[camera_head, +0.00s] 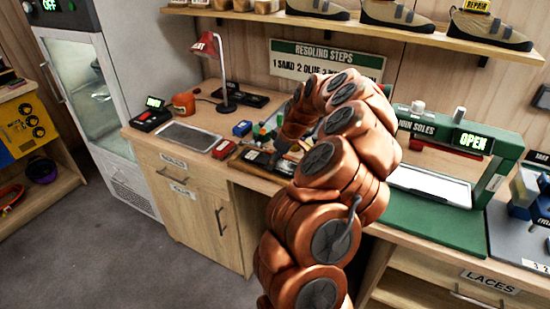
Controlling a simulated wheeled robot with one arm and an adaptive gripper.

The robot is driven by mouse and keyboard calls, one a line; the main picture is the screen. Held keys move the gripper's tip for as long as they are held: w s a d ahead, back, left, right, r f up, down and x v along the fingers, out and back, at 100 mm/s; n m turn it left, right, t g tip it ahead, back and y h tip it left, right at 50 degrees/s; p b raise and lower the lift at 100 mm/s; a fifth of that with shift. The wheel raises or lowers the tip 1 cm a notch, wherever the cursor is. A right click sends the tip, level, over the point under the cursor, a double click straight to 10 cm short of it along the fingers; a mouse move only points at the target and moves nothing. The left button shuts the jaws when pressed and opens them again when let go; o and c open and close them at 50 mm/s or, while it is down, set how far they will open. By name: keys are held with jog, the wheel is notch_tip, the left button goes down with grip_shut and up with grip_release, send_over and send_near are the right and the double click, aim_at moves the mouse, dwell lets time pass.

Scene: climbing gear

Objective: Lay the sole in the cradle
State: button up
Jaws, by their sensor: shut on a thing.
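My arm reaches up from the bottom and bends over the workbench. My gripper (277,152) is low over a wooden tray (237,163) holding dark and pale items. The gripper is small and partly covered by my own arm. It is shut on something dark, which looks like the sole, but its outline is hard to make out. The green press marked "JOIN SOLES" (508,163) stands to the right, with a pale flat bed (430,185) under its top beam and an "OPEN" sign. I cannot make out a separate cradle; my arm hides part of the bench.
Shoes (397,14) line the shelf above. A glass-door cabinet (85,90) stands far left.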

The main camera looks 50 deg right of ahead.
jog(key=shift+f, duration=0.1)
jog(key=shift+f+b, duration=0.2)
jog(key=shift+b, duration=0.1)
jog(key=o, duration=1.3)
jog(key=shift+r, duration=0.15)
jog(key=shift+b+v, duration=1.3)
jog(key=shift+v, duration=4.75)
